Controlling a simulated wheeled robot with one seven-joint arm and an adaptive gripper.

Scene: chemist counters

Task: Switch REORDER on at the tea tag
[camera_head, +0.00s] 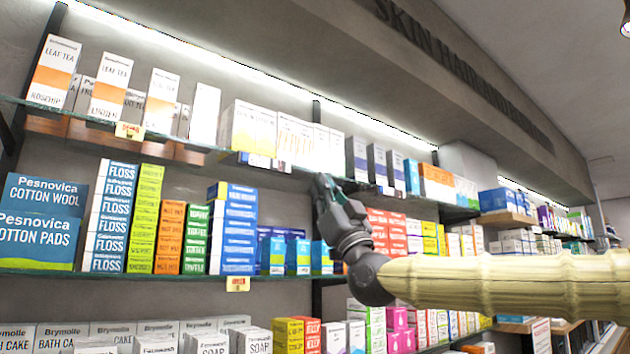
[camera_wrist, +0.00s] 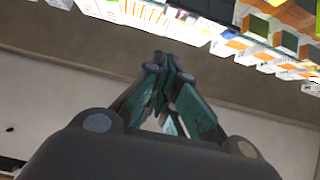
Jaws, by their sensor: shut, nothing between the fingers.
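Leaf tea boxes (camera_head: 110,85) stand on the upper glass shelf at the left in the head view. A small yellow tag (camera_head: 130,130) with red marks hangs on the shelf edge below them. It is too small for me to read a REORDER switch on it. My gripper (camera_head: 322,184) is shut and empty, pointing up just below the upper shelf edge, well to the right of the tag. Its closed fingers (camera_wrist: 160,68) also show in the wrist view, where I cannot make out the tag.
The upper shelf edge (camera_head: 215,148) runs close by my gripper. Another yellow tag (camera_head: 238,284) hangs on the shelf below, under blue boxes (camera_head: 238,228). Floss boxes (camera_head: 112,215) and cotton packs (camera_head: 40,222) fill that shelf's left. The air before the shelves left of my gripper looks clear.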

